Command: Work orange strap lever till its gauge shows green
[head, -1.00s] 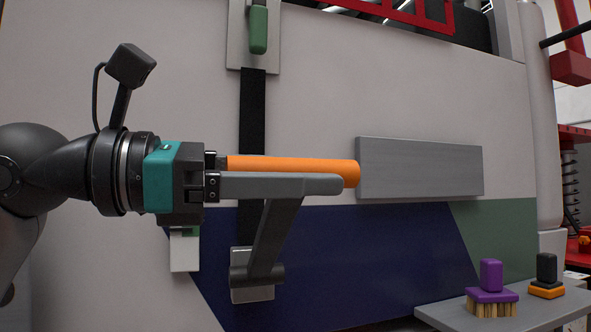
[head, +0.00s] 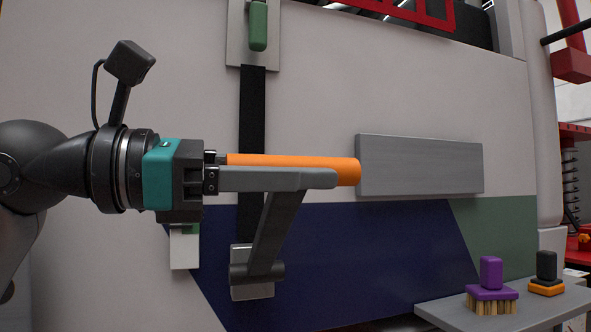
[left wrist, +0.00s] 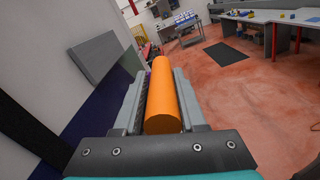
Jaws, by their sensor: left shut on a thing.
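The orange lever handle (head: 300,167) is a bar at the top of a grey lever arm (head: 268,230) on the truck's side. My left gripper (head: 330,178) is shut on this handle, with its fingers lying along it. In the left wrist view the orange handle (left wrist: 165,95) lies between the two grey fingers (left wrist: 163,92). The lever arm slopes down to a grey pivot mount (head: 252,292) below a black strap (head: 252,120). A white plate with a green patch (head: 185,250) shows below my left gripper, partly hidden; I cannot tell if it is the gauge. My right gripper is not in view.
A green tab (head: 258,27) sits on a plate above the strap. A grey panel (head: 420,166) stands on the truck side right of the handle. A shelf (head: 450,315) at lower right holds a purple brush (head: 491,287) and an orange-black block (head: 546,280).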

